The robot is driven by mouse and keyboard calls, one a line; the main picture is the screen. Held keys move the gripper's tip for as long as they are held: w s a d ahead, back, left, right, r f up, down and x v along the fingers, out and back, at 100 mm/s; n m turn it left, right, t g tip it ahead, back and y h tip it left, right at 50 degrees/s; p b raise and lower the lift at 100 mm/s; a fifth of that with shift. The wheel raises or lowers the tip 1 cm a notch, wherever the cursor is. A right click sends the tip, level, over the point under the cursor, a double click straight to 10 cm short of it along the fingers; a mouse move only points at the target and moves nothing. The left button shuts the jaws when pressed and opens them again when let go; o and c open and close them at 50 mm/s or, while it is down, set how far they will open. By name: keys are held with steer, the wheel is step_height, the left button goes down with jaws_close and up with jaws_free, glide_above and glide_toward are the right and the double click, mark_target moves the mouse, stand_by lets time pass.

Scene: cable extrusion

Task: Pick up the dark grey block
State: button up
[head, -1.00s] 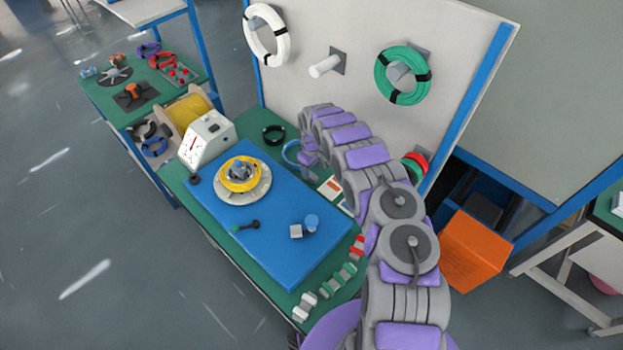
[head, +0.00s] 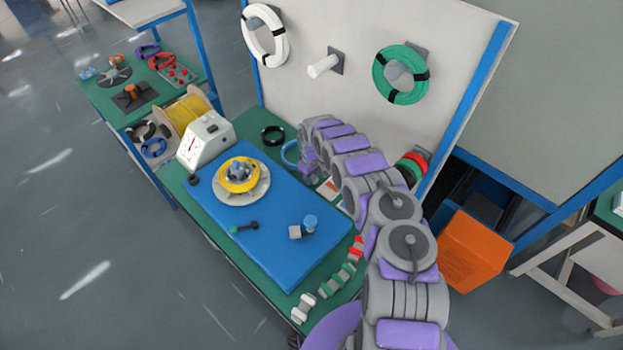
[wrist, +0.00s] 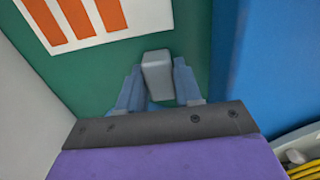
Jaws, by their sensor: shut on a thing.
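A grey block (wrist: 157,68) shows in the wrist view, upright between the blue-grey fingers of my gripper (wrist: 157,88). The fingers touch its two sides and are shut on it. The block is over the green table top (wrist: 105,85), and I cannot tell whether it touches the table. In the head view the end of my arm is at the back of the table by the wall panel. My own arm hides the block there.
A white card with orange stripes (wrist: 75,20) lies close beside the block. The blue mat (head: 270,235) is on the other side, carrying a yellow coil (head: 239,178) on a round base. A white gauge box (head: 205,140) stands further left. The wall panel (head: 300,90) rises behind.

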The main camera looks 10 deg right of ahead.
steer(key=shift+c, duration=1.2)
steer(key=shift+a, duration=0.15)
steer(key=shift+r+p, duration=0.45)
steer(key=shift+r, duration=4.55)
steer(key=o, duration=0.4)
steer(key=c, duration=0.3)
